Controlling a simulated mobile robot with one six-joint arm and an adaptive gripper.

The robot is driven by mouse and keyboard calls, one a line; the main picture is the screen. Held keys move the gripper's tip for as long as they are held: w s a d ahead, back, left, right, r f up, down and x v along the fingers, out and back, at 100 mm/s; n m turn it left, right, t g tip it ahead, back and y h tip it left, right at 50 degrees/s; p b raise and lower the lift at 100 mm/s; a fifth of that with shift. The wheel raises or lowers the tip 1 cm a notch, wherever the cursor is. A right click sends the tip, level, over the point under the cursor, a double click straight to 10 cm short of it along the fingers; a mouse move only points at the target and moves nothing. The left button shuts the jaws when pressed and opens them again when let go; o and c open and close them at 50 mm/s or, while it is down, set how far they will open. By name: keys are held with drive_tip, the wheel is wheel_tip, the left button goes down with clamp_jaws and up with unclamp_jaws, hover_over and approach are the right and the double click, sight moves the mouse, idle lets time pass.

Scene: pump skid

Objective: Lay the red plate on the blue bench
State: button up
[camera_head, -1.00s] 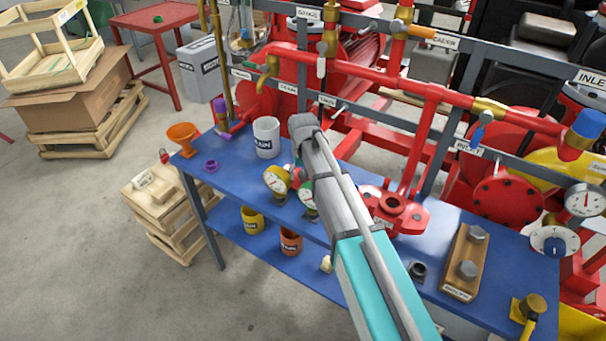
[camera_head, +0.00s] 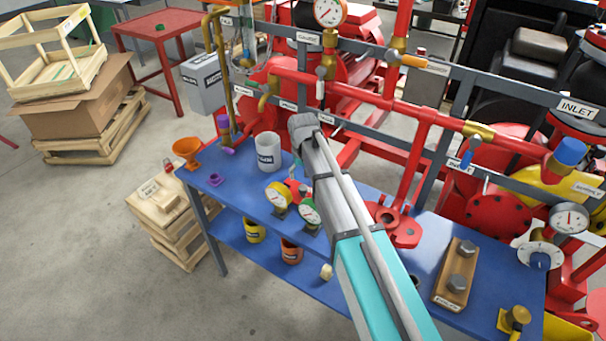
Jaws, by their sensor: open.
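The blue bench (camera_head: 238,205) stands in front of the pump skid, with a lower blue shelf. A red flat flange-like piece with a round hole (camera_head: 404,233) shows at the bench's back edge, right of my arm, which partly covers it. A small red item (camera_head: 297,187) shows between two gauges, left of my arm. I cannot tell which, if either, is the red plate. My grey and turquoise arm reaches from the bottom over the bench. Its grey end is near the white mug; my gripper's fingers do not show.
On the bench stand an orange funnel (camera_head: 187,150), a white mug (camera_head: 268,152), gauges (camera_head: 277,197) and a wooden block with bolts (camera_head: 456,275). Red pipes (camera_head: 385,100) and grey rails rise behind. Open floor lies at left, with wooden crates (camera_head: 165,212).

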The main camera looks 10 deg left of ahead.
sight(303, 187)
drive_tip(key=shift+r+p, duration=2.35)
drive_tip(key=shift+r, duration=0.35)
drive_tip(key=s+d+m, duration=0.1)
drive_tip(key=s+d, duration=0.4)
drive_tip(key=d, duration=0.5)
drive_tip(key=s+d+m, duration=0.2)
drive_tip(key=s+d, duration=0.4)
drive_tip(key=d, duration=0.4)
drive_tip(key=s+d+m, duration=0.1)
drive_tip(key=s+d, duration=0.5)
drive_tip(key=d, duration=0.4)
drive_tip(key=shift+s+d+m, duration=0.1)
drive_tip(key=shift+s+m, duration=0.15)
drive_tip(key=shift+m, duration=0.05)
